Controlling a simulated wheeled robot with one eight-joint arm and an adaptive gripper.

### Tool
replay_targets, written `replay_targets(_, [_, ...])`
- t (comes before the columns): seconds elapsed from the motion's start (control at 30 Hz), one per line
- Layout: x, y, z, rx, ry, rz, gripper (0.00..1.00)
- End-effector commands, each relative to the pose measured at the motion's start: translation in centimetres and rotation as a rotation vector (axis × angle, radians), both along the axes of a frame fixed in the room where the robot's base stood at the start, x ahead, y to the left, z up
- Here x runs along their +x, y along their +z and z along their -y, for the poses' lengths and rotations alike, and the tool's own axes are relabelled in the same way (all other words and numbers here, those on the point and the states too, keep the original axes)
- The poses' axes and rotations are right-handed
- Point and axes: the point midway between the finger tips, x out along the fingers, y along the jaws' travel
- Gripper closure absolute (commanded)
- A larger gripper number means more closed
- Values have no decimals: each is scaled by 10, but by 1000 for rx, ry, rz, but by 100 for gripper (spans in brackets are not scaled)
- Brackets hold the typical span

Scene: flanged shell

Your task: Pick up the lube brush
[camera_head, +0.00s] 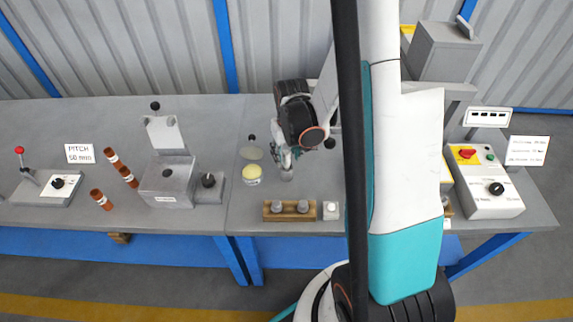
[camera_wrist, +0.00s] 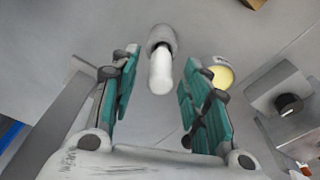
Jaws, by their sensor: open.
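A white round-ended rod, apparently the lube brush (camera_wrist: 160,73), shows in the wrist view with a grey cylindrical part (camera_wrist: 161,38) at its far end. My gripper (camera_wrist: 158,62) is open, with one teal-padded finger on each side of the rod and visible gaps between. In the head view my gripper (camera_head: 286,156) hangs over the table, just right of a pot with a yellow top (camera_head: 252,174). A small grey piece (camera_head: 287,174) shows just below the fingers there; the rest of the brush is hidden. The yellow pot (camera_wrist: 222,76) also shows beyond the right finger in the wrist view.
A wooden block with two grey knobs (camera_head: 289,211) and a small white box (camera_head: 331,210) stand at the table's front edge. A grey machine (camera_head: 166,186) with a black knob stands left. A control box (camera_head: 489,188) stands right.

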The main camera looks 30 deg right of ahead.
Motion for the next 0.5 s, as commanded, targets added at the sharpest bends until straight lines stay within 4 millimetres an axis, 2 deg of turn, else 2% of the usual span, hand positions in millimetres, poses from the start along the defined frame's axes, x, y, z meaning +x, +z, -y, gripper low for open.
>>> replay_targets(0.2, [0,0,0,0,0,0,60])
replay_targets(0.37, [0,0,0,0,0,0,96])
replay_targets(0.4, [0,0,0,0,0,0,100])
replay_targets(0.5, [0,0,0,0,0,0,100])
